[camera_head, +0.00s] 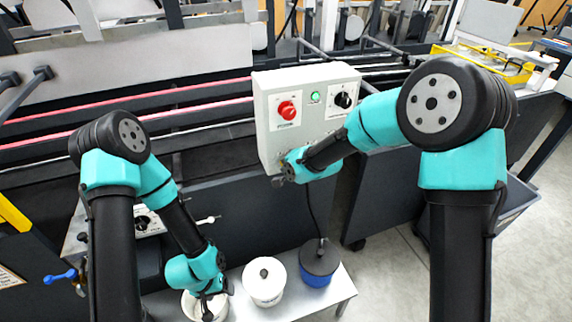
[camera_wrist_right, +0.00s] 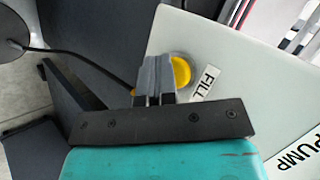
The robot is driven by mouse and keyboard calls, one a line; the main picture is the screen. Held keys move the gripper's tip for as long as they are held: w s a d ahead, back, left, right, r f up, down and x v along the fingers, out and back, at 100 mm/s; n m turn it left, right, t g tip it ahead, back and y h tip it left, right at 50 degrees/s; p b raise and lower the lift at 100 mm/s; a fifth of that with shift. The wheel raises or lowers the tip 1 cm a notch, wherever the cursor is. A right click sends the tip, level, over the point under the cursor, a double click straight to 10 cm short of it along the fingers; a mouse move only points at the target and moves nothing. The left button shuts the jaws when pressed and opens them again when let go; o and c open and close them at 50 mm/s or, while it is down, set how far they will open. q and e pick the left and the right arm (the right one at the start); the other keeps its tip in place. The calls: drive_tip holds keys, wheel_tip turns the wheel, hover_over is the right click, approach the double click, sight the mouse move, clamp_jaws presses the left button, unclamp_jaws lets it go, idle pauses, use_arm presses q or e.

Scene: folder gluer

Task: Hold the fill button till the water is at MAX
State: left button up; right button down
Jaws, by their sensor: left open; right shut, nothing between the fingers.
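The grey control box (camera_head: 300,140) stands at the back middle. In the right wrist view the yellow button (camera_wrist_right: 181,71) sits beside a FILL label (camera_wrist_right: 206,82) on the box face. My right gripper (camera_wrist_right: 158,68) is shut and empty, its fingertips overlapping the button's left side; I cannot tell whether they press it. In the head view my right gripper (camera_head: 282,176) is at the box's lower left and covers the button. My left gripper (camera_head: 208,306) is open and points down at the white open container (camera_head: 188,306) at the bottom. No water level or MAX mark is readable.
The box also carries a red button (camera_head: 287,110), a green light (camera_head: 315,97) and a black knob (camera_head: 343,100). A white lidded pot (camera_head: 264,290) and a blue pot (camera_head: 316,281) with a dark lid stand on the bench (camera_head: 341,290). A cable runs down to the blue pot.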

idle(0.3)
drive_tip(key=shift+s+d, duration=0.35)
drive_tip(key=shift+s, duration=0.5)
drive_tip(key=s, duration=0.1)
drive_tip(key=s+d, duration=0.1)
drive_tip(key=s, duration=0.1)
drive_tip(key=s+d, duration=0.1)
drive_tip(key=shift+s, duration=0.3)
idle(0.4)
drive_tip(key=s+d+f+n+g+h, duration=0.1)
drive_tip(key=s+d+f+n+g, duration=0.1)
drive_tip(key=s+d+f, duration=0.9)
drive_tip(key=s+d+f+n+g+h, duration=0.2)
drive_tip(key=s+d+f+g, duration=0.2)
drive_tip(key=s+d+f, duration=0.7)
wheel_tip(320, 180, down, 4)
drive_tip(key=shift+s+f+n, duration=0.25)
drive_tip(key=shift+s+n, duration=0.15)
drive_tip(key=shift+s, duration=0.2)
